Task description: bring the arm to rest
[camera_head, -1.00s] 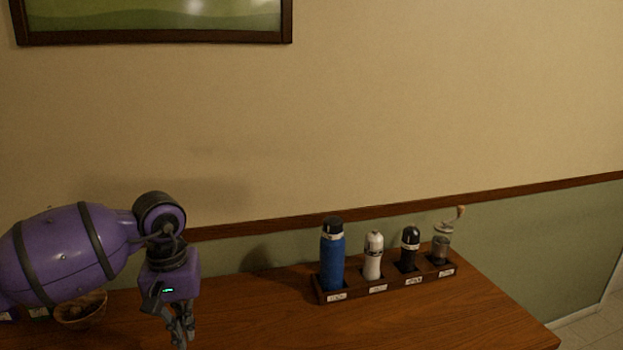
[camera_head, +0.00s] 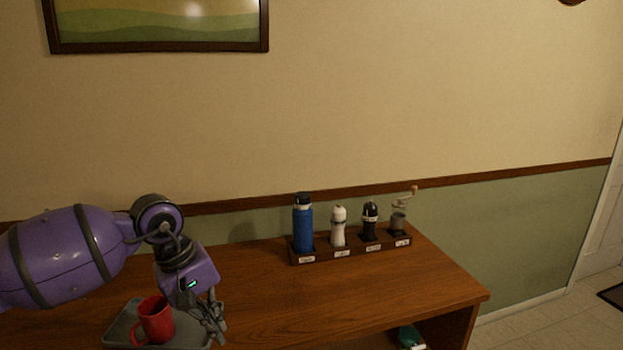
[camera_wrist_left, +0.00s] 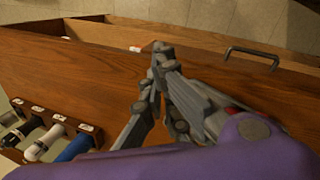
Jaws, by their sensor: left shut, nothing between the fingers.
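My left arm comes in from the left, purple with dark joints. My left gripper (camera_head: 214,324) points down over the wooden counter (camera_head: 270,300), beside the red mug, with its fingers together and nothing between them. In the left wrist view the grey gripper fingers (camera_wrist_left: 160,62) stand over bare wood. I cannot tell if the gripper touches anything. My right gripper is not in view.
A red mug (camera_head: 156,320) stands on a grey tray (camera_head: 119,325) at front left. A labelled dark rack (camera_head: 325,252) holds a blue bottle (camera_head: 303,228), a white bottle, a dark bottle and a hand grinder (camera_head: 398,220). Counter between gripper and rack is clear.

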